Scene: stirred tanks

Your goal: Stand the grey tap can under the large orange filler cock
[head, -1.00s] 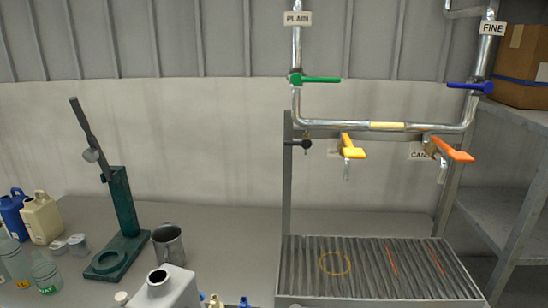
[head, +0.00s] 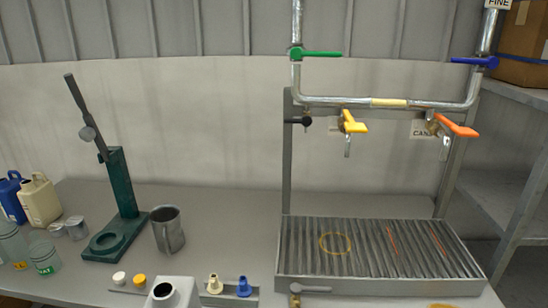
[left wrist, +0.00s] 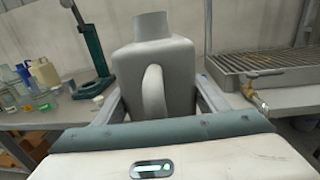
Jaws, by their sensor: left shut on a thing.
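The grey tap can (head: 174,291) shows at the bottom edge of the head view, its open round neck up. In the left wrist view the can (left wrist: 183,75) fills the middle, upright, with its looped handle facing the camera. My left gripper (left wrist: 160,84) is shut on it, one finger along each side. The large orange filler cock (head: 457,127) hangs from the pipe at the right, with a label reading "CANS" beside it. Below it are two red lines on the slatted drip grate (head: 365,264). The can is well left of the grate. My right gripper is not in view.
A yellow cock (head: 352,124) hangs left of the orange one, above a yellow ring on the grate. A steel jug (head: 168,231) and a green press stand (head: 122,200) are on the bench. Small caps (head: 138,280) lie near the front. A brass drain tap (head: 296,291) sticks out at the grate's front.

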